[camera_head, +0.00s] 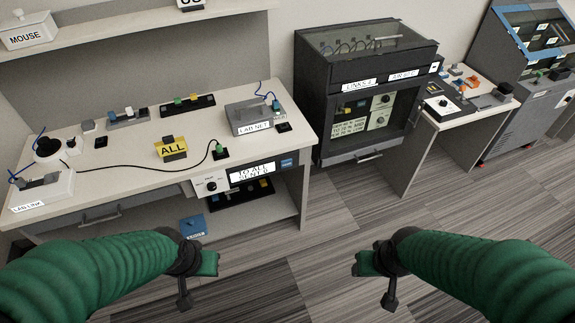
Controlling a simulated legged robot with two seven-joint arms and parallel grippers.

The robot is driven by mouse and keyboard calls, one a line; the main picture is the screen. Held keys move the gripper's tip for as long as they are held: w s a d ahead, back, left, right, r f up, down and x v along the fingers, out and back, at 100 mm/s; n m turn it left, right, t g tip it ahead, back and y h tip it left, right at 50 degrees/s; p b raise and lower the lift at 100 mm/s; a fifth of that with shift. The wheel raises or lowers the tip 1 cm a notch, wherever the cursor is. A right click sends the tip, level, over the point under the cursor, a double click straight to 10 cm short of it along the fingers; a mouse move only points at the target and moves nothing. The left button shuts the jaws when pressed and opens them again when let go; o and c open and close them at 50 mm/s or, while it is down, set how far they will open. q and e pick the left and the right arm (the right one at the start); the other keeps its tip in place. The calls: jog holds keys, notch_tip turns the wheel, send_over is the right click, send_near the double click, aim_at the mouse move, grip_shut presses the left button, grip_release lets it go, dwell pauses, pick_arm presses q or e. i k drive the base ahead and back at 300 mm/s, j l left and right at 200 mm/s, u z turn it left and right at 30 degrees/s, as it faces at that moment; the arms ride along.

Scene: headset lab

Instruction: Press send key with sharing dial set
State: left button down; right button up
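A white panel with a black round dial (211,186) is on the front edge of the left desk. Its small lettering is too small to read. Beside it a display (252,172) seems to read "TO ALL", with a second line that is hard to read. A small green-topped key on a black base (220,152) stands on the desktop above the panel, with a black cable running to it. I cannot tell whether it is the send key. A yellow "ALL" block (172,148) stands left of it. My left gripper (196,280) and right gripper (374,280) hang over the floor, apart from the desk, with nothing visible in them.
The desk (120,165) also holds a "LAB LINK" device (42,190), a "LAB NET" box (252,117) and trays of small blocks. A dark cabinet (365,95) and a side table (470,112) stand to the right. The striped floor (330,225) before them is clear.

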aim_at(289, 163)
jog(key=i+l+u, duration=0.35)
jog(key=i+l, duration=0.15)
jog(key=i+l+u, duration=0.15)
jog(key=l, duration=0.3)
jog(key=i+l+u, duration=0.2)
jog(key=l, duration=0.2)
